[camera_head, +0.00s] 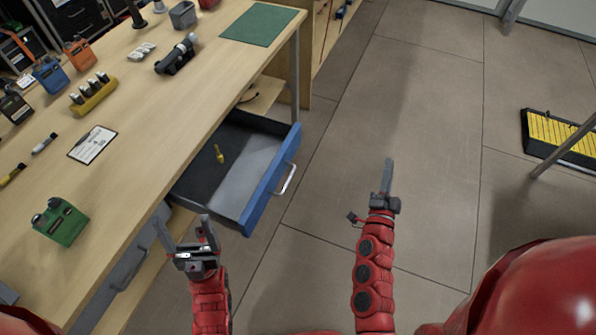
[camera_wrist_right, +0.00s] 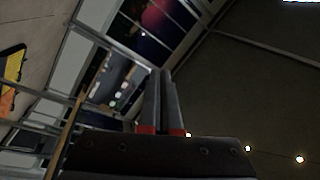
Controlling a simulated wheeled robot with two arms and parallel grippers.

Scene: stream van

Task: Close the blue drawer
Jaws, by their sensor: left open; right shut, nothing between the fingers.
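The blue drawer (camera_head: 262,203) under the wooden workbench stands pulled out, with its front panel facing right and a metal handle (camera_head: 287,178) on it. A small yellow tool (camera_head: 219,153) lies inside on the dark drawer floor. My left gripper (camera_head: 184,226) is open and empty, near the front left corner of the drawer. My right gripper (camera_head: 388,176) is shut and empty over the floor, to the right of the handle and apart from it. Its shut fingers also show in the right wrist view (camera_wrist_right: 160,100); the drawer is not seen there.
The workbench (camera_head: 150,120) carries a green device (camera_head: 61,222), a clipboard (camera_head: 92,145), a yellow holder (camera_head: 93,96) and a green mat (camera_head: 258,24). The floor right of the drawer is clear. A yellow-topped black platform (camera_head: 560,135) lies at the far right.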

